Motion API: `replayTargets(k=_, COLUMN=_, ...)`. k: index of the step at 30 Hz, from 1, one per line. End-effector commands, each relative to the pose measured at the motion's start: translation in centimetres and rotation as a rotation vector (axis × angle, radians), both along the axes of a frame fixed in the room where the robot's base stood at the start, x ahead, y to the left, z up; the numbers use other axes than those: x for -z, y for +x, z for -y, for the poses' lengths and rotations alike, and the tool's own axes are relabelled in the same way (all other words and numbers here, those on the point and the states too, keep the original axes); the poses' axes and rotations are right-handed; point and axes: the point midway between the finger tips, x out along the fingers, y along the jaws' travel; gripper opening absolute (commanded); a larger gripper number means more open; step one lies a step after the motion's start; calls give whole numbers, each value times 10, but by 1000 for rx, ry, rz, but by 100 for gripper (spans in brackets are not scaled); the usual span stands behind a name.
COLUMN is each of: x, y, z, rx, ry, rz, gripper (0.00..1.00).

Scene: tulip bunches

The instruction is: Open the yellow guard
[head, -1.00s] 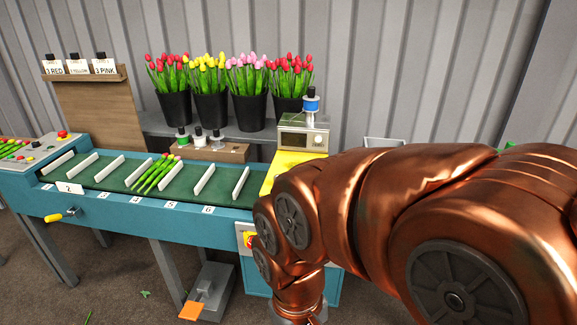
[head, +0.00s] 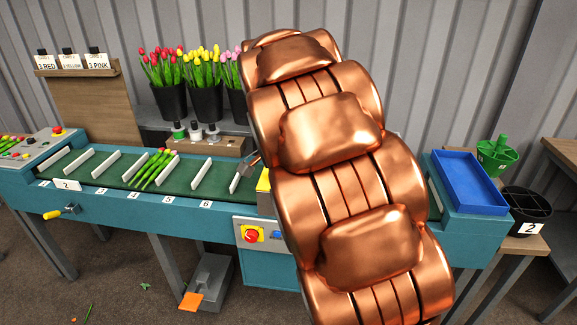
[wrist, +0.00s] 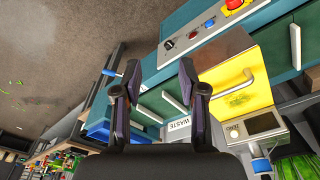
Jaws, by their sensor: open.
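The yellow guard (wrist: 243,88) shows in the wrist view right of my gripper, as a yellow panel with a pale bar handle (wrist: 247,78) on it. It looks closed over the machine. In the head view only a thin yellow strip of the guard (head: 263,181) shows beside my copper arm, which hides the rest. My gripper (wrist: 160,66) is open and empty in the wrist view, its two dark fingers spread apart. It is to the left of the handle and not touching it. In the head view my gripper is mostly hidden behind the arm.
A teal conveyor (head: 110,205) with white dividers and a tulip bunch (head: 152,168) runs left. A control panel with a red button (head: 251,235) is on its front. Black buckets of tulips (head: 205,100) stand behind. A blue tray (head: 468,182) is at right.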

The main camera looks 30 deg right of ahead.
Motion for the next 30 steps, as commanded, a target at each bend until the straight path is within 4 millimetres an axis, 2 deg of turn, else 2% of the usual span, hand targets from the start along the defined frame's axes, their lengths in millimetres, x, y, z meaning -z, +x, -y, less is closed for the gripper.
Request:
replayTargets(k=1, x=-1, y=16, z=13, rx=64, ry=-8, rz=11, gripper=41)
replayTargets(k=6, x=0, y=63, z=45, rx=281, ry=-21, rz=66, gripper=41)
replayTargets(k=18, x=24, y=157, z=109, rx=725, ry=15, rz=185, gripper=41)
replayTargets(k=24, x=36, y=182, z=123, rx=858, ry=50, rz=221, gripper=41)
replayTargets(k=30, x=40, y=191, z=128, rx=905, ry=65, rz=236, gripper=41)
